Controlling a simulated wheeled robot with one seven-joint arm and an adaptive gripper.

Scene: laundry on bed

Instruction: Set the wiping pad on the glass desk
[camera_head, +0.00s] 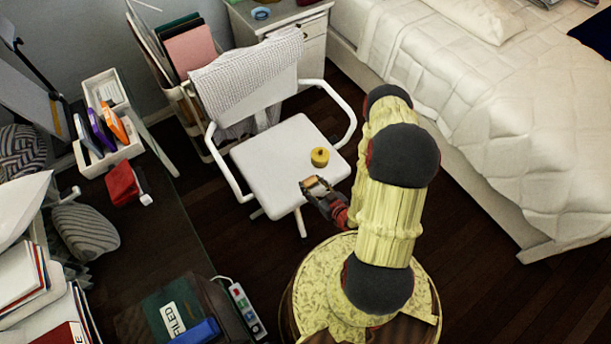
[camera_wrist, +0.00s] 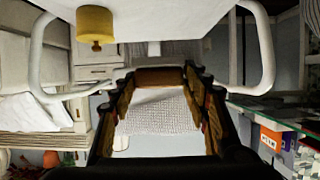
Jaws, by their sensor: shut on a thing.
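My gripper (camera_head: 317,187) is shut on a small brown block, which I take to be the wiping pad (camera_head: 312,184). It is held in the air by the front edge of the white chair seat. In the wrist view the pad (camera_wrist: 159,76) spans the gap between the fingertips (camera_wrist: 158,80). The glass desk (camera_head: 150,232) is at the left of the head view, apart from my gripper. Its edge also shows at the right of the wrist view (camera_wrist: 265,113), which appears upside down.
A white armchair (camera_head: 280,165) stands between my gripper and the back wall, with a yellow round object (camera_head: 320,157) on its seat. The desk holds a white organizer (camera_head: 128,150), a red item (camera_head: 122,184), papers and folders. A bed (camera_head: 470,120) is at right.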

